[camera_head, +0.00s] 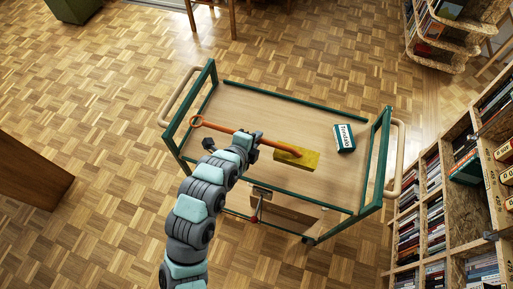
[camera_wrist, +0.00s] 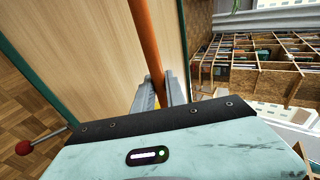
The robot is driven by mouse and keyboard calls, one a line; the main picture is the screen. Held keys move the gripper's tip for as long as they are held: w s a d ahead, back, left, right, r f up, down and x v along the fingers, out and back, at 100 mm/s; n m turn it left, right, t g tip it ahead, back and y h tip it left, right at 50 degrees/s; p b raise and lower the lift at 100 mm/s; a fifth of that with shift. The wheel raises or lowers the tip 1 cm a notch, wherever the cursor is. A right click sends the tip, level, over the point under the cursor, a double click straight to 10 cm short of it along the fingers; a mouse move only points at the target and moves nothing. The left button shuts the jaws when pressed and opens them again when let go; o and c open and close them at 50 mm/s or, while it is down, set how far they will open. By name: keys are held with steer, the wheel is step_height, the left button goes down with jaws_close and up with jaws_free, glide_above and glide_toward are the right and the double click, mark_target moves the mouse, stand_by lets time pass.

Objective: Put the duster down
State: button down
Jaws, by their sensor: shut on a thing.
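The duster (camera_head: 298,157) has a yellow block-shaped head and a long orange handle with a ring at its left end. My gripper (camera_head: 257,140) is shut on the handle between the ring and the head. In the wrist view, the orange handle of the duster (camera_wrist: 147,42) runs up from between the fingers of my gripper (camera_wrist: 166,92). The duster is over the wooden top of a green-framed cart (camera_head: 265,103), with its head near the middle. I cannot tell whether the head touches the top. The far side of the handle is hidden by the fingers.
A dark green and white box (camera_head: 344,138) lies on the cart top, right of the duster head. Green end frames with wooden handles rise at both ends of the cart. Bookshelves (camera_head: 435,205) stand at the right. The back of the cart top is clear.

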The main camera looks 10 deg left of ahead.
step_height(320, 180, down, 5)
steer(key=shift+f+b, duration=0.2)
steer(key=shift+b, duration=0.15)
steer(key=shift+r, duration=0.1)
steer(key=c, duration=1.4)
jaws_free()
steer(key=shift+r, duration=0.1)
steer(key=p+v, duration=0.2)
steer(key=v, duration=0.9)
steer(key=shift+s+a+r, duration=0.1)
steer(key=shift+s, duration=0.25)
